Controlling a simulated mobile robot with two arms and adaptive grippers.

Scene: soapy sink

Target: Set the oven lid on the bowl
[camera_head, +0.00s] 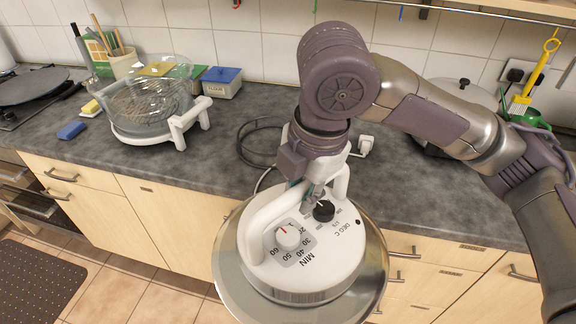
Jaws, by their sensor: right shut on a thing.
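The oven lid (315,262) is a round white unit with timer and temperature dials and a wide metal rim. My right gripper (312,188) is shut on its white handle and holds it in front of the counter's front edge, over the drawers. The fingertips are partly hidden by the wrist and handle. The glass bowl (150,108) sits in a white frame with side handles on the counter at left, with a wire rack inside. The lid is apart from the bowl, to its right and nearer to me. My left gripper is not in view.
A blue sponge (71,131) and a yellow-and-white block (90,108) lie left of the bowl. A blue-lidded box (221,82) and a utensil pot (123,62) stand behind. A black cable (246,150) lies on the counter (222,150). A lidded pot (462,92) is at right.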

